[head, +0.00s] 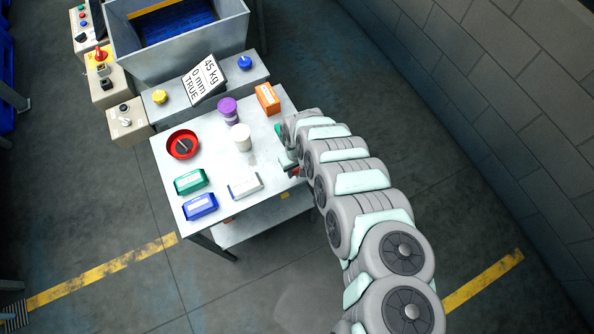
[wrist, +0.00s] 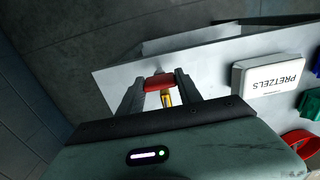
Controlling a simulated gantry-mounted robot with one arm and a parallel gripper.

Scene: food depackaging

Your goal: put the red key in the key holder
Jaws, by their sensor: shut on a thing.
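My gripper (wrist: 159,84) is shut on the red key (wrist: 158,81), whose red head sits between the two fingers in the wrist view. A brass-coloured part (wrist: 167,99) shows just below the red head. In the head view my gripper is at the right edge of the table, mostly hidden by my arm, with a bit of red (head: 294,171) showing there. I cannot tell for sure which thing is the key holder. Several control boxes stand at the far left, one with a dark knob or switch (head: 124,116) and one with a red-and-yellow top (head: 101,56).
The table (head: 207,155) bears a red round container (head: 183,145), a green pack (head: 190,182), a blue pack (head: 200,207), a white pretzels pack (wrist: 268,74), a white cup (head: 241,138), a purple jar (head: 228,109) and an orange box (head: 268,98). A display (head: 204,79) and grey bin (head: 178,48) stand behind.

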